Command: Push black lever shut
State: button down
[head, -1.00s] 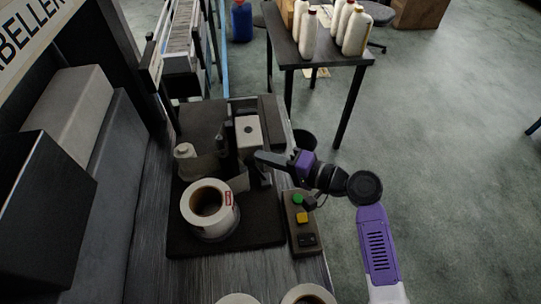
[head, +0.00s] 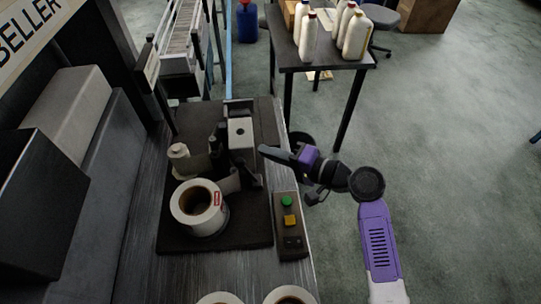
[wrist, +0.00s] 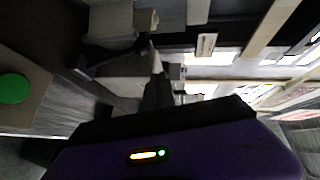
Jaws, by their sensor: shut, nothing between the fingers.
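The labelling machine (head: 240,133) stands on a dark base plate on the bench, with a white block on top and a white label roll (head: 186,204) in front. A dark upright part (head: 252,170), which may be the black lever, is on the machine's right side; I cannot tell its position clearly. My gripper (head: 264,151) is shut and empty, just right of the machine, pointing left. In the wrist view the closed fingers (wrist: 156,85) point at the machine, and a thin black bar (wrist: 100,55), possibly the lever, shows to their left. I see no clear contact.
A control box with a green button (head: 287,201) and a yellow button (head: 290,221) sits right of the base plate. More rolls (head: 289,296) lie at the near edge. A side table (head: 318,60) with white bottles stands behind. Open floor lies right.

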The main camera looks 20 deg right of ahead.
jog(key=r+b+v, duration=0.1)
jog(key=v, duration=0.8)
jog(key=shift+s+r+b, duration=0.25)
jog(key=shift+r+b, duration=0.05)
jog(key=w+d+m+t+h, duration=0.1)
jog(key=w+d+t+h, duration=0.2)
jog(key=d+h, duration=0.25)
jog(key=s+d+f+t+h, duration=0.1)
jog(key=s+d+f+h, duration=0.1)
jog(key=s+d+h, duration=0.4)
jog(key=s+a+n, duration=0.3)
jog(key=s, duration=0.6)
jog(key=s+a+n, duration=0.3)
jog(key=s+a, duration=0.1)
jog(key=s, duration=0.6)
jog(key=s+a+r+n+g+y, duration=0.1)
jog(key=s+a+n, duration=0.2)
jog(key=s, duration=0.6)
jog(key=shift+s+a, duration=0.25)
jog(key=shift+a, duration=0.05)
